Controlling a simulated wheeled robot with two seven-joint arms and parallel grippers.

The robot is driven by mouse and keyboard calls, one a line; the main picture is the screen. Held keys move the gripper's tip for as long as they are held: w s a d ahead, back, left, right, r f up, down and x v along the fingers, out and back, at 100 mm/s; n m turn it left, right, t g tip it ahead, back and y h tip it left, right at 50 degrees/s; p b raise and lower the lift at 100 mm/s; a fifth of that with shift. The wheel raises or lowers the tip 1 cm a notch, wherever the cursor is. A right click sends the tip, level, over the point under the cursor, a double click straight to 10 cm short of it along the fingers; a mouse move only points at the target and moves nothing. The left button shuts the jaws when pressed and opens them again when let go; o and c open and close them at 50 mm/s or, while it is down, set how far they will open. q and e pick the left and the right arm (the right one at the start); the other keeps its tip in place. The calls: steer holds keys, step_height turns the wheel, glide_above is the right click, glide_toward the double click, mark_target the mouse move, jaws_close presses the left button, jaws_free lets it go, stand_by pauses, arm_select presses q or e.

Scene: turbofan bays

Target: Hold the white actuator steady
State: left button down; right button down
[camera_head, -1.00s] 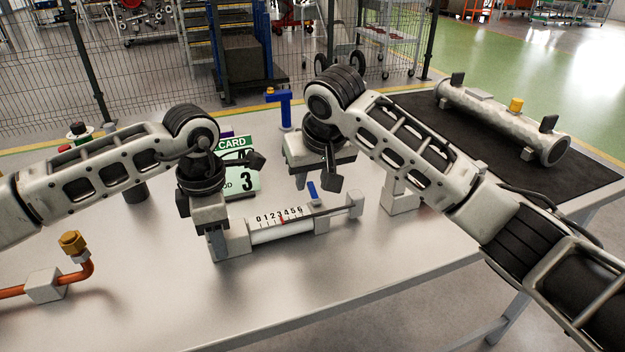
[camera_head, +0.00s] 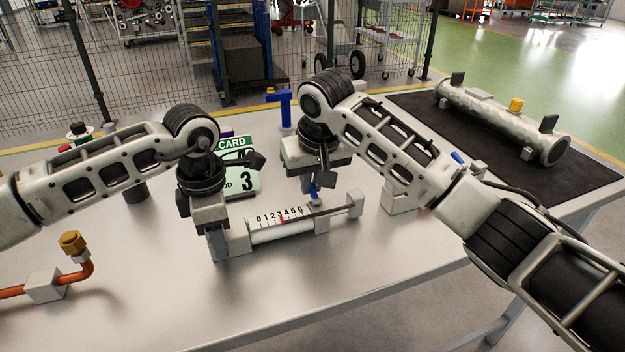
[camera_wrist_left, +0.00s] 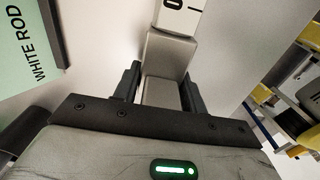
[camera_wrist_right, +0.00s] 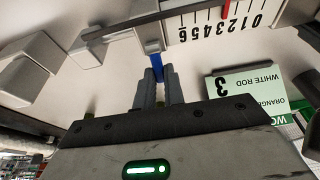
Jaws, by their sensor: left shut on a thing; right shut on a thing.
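The white actuator (camera_head: 285,230) lies on the bench, a white cylinder with a 0–6 scale and a red mark near 3. It also shows in the right wrist view (camera_wrist_right: 205,28). My left gripper (camera_head: 216,242) is shut on the grey end block (camera_wrist_left: 160,92) at the actuator's zero end. My right gripper (camera_head: 315,186) is shut on the small blue lever (camera_wrist_right: 155,66) near the scale's 6 end. The lever's upper part is hidden between the fingers. A thin rod extends from that end to a grey post (camera_head: 355,203).
A green card (camera_head: 242,182) reading "WHITE ROD" and 3 stands behind the actuator. A blue T-shaped handle (camera_head: 285,108) stands farther back. A copper pipe with a brass fitting (camera_head: 72,243) is at left. A mottled cylinder (camera_head: 505,120) lies on the black mat (camera_head: 430,108). The front bench is clear.

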mark_target(316, 197)
steer(key=shift+w+f+g, duration=0.1)
steer(key=shift+g, duration=0.3)
steer(key=c, duration=1.5)
jaws_free()
steer(key=v, duration=1.2)
steer(key=shift+w+a, duration=0.1)
steer(key=shift+a, duration=0.05)
arm_select(q)
steer(key=c, duration=0.7)
jaws_free()
